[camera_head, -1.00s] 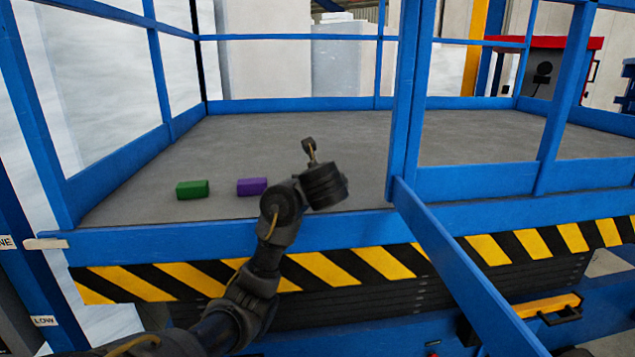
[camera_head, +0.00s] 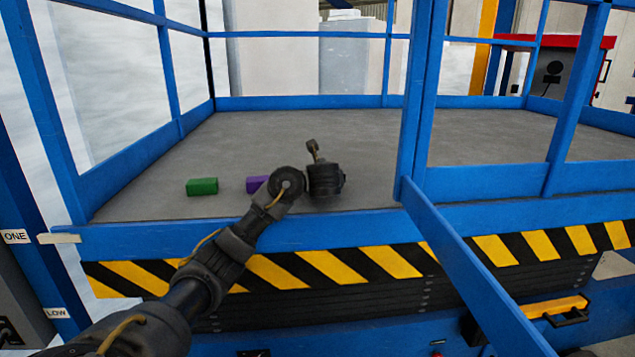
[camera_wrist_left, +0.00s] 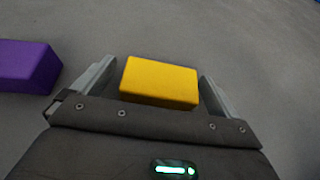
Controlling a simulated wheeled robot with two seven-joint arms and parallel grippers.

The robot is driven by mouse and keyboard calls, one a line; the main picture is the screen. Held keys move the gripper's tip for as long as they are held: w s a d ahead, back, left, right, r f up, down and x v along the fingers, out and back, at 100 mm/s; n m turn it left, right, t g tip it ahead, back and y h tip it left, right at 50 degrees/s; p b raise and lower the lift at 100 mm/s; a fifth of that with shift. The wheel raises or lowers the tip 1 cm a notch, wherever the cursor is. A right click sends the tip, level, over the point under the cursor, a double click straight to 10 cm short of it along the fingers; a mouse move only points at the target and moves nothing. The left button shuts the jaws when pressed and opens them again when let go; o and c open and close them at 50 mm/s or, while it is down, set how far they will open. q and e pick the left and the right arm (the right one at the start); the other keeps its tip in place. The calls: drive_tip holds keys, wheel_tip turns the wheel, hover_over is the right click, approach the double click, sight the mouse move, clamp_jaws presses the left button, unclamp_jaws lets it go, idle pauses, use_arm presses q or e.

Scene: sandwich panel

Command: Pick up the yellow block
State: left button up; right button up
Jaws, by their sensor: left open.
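The yellow block (camera_wrist_left: 160,80) lies on the grey platform floor in the left wrist view. It sits between the two open fingers of my left gripper (camera_wrist_left: 155,88), with a visible gap to the right finger and a narrow one to the left. In the head view the yellow block is hidden behind my left arm and wrist. My left wrist (camera_head: 325,180) is low over the front of the platform, and its fingers do not show there. My right gripper is in neither view.
A purple block (camera_wrist_left: 22,66) lies just left of the gripper; it also shows partly behind my arm (camera_head: 256,184). A green block (camera_head: 202,186) is further left. Blue rails (camera_head: 410,100) surround the platform, with a post right of my wrist. The floor behind is clear.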

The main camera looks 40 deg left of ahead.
use_arm(q)
drive_tip(key=shift+w+a, duration=0.1)
drive_tip(key=shift+w, duration=0.05)
drive_tip(key=shift+c, duration=0.6)
drive_tip(key=c, duration=0.9)
drive_tip(key=shift+c, duration=0.4)
drive_tip(key=shift+r, duration=0.1)
